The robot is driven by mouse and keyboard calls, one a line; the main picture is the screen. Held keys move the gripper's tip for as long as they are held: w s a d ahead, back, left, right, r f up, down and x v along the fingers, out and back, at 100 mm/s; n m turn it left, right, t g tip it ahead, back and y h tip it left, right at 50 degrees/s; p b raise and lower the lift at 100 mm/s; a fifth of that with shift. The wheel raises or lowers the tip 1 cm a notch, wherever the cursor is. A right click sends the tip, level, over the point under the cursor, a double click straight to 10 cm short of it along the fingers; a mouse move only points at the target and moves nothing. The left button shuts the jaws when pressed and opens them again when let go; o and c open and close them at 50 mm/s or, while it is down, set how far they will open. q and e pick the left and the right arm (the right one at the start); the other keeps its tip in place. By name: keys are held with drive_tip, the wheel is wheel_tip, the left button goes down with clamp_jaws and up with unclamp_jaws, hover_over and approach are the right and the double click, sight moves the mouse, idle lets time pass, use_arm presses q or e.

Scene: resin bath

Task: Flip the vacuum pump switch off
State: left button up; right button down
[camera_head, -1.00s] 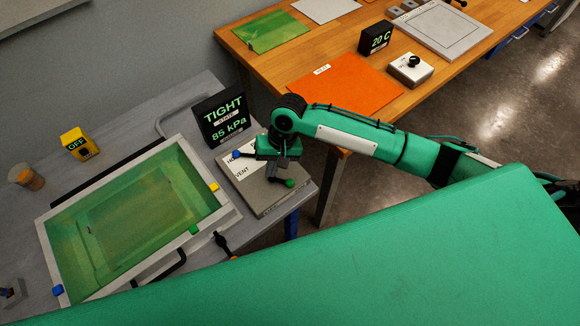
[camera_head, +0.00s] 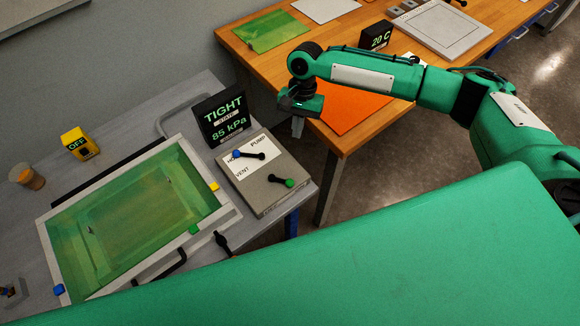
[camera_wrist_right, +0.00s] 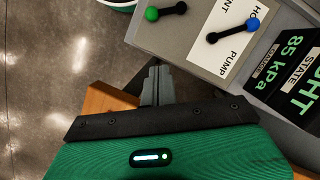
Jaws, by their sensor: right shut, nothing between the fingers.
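A grey control box (camera_head: 262,200) carries a white plate with the words PUMP, VENT and a partly covered HO. A black lever with a blue knob (camera_head: 237,153) points to the HO label. A second black lever with a green knob (camera_head: 289,183) sits nearer the box's front edge. Both also show in the wrist view, the blue knob (camera_wrist_right: 253,25) and the green knob (camera_wrist_right: 152,13). I cannot tell which lever is the pump switch. My right gripper (camera_head: 297,128) is shut and empty, above and right of the box, touching neither lever. My left gripper is not in view.
A display (camera_head: 225,120) behind the box reads TIGHT, 85 kPa. A green-filled bath (camera_head: 212,226) stands left of it. A yellow box (camera_head: 80,142) reads OFF. The wooden table (camera_head: 355,138) with an orange sheet (camera_head: 345,115) lies right, across a floor gap.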

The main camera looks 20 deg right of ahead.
drive_tip(key=p, duration=0.3)
approach(283, 182)
drive_tip(key=d+f, duration=0.1)
drive_tip(key=w+d+f, duration=0.1)
drive_tip(key=f, duration=0.1)
drive_tip(key=w+d+f, duration=0.1)
drive_tip(key=f, duration=0.1)
drive_tip(key=shift+w+d+f, duration=0.1)
drive_tip(key=shift+w+f, duration=0.1)
drive_tip(key=shift+w, duration=0.05)
drive_tip(key=shift+s+a+f+p, duration=0.15)
drive_tip(key=shift+s+a+p, duration=0.55)
drive_tip(key=shift+s, duration=0.25)
drive_tip(key=shift+s+a+f, duration=0.3)
drive_tip(key=shift+s+a, duration=0.1)
drive_tip(key=shift+s, duration=0.2)
drive_tip(key=shift+m, duration=0.3)
